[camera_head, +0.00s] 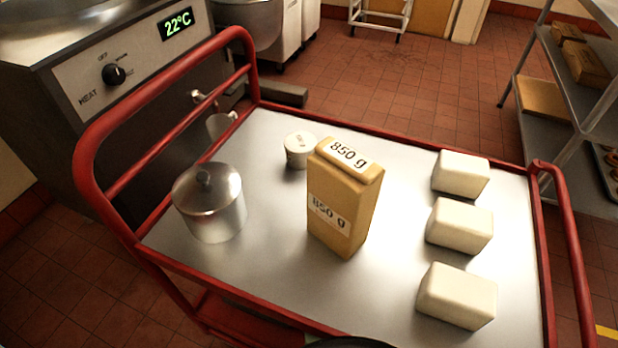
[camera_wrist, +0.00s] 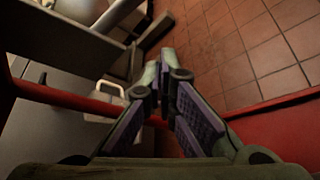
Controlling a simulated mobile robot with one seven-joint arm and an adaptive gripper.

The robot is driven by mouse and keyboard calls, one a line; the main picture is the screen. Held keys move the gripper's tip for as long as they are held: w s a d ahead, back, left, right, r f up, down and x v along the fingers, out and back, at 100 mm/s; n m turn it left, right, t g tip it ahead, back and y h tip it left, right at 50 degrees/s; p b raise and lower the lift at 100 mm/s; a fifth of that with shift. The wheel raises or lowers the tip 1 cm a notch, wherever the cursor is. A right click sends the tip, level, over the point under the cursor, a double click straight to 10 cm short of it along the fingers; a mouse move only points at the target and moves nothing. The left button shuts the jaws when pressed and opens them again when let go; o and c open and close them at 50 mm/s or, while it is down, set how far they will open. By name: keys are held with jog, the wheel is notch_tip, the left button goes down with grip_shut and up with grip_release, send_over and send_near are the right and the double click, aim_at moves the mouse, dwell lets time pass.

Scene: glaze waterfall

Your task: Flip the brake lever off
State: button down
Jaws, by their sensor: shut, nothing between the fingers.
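A cart with a red tube frame and a bare silver top (camera_head: 270,270) fills the middle of the head view. I cannot make out its brake lever for sure in either view. My gripper (camera_wrist: 163,70) shows in the wrist view, with its two fingers together at the tips and nothing between them. It is beside a red rail (camera_wrist: 70,98) that passes behind the fingers. A red panel (camera_wrist: 280,125) lies to the right of the fingers. The gripper does not show clearly in the head view.
On the cart stand a lidded metal pot (camera_head: 210,205), a small white tub (camera_head: 299,150), a brown 850 g bag (camera_head: 343,200) and three pale blocks (camera_head: 458,228). A heating machine (camera_head: 130,75) stands at left, a shelf rack (camera_head: 560,110) at right. Tiled floor (camera_head: 400,90) is open behind.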

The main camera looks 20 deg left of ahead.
jog(key=v, duration=0.7)
jog(key=shift+s+r, duration=0.2)
jog(key=shift+r, duration=0.1)
jog(key=shift+d, duration=0.1)
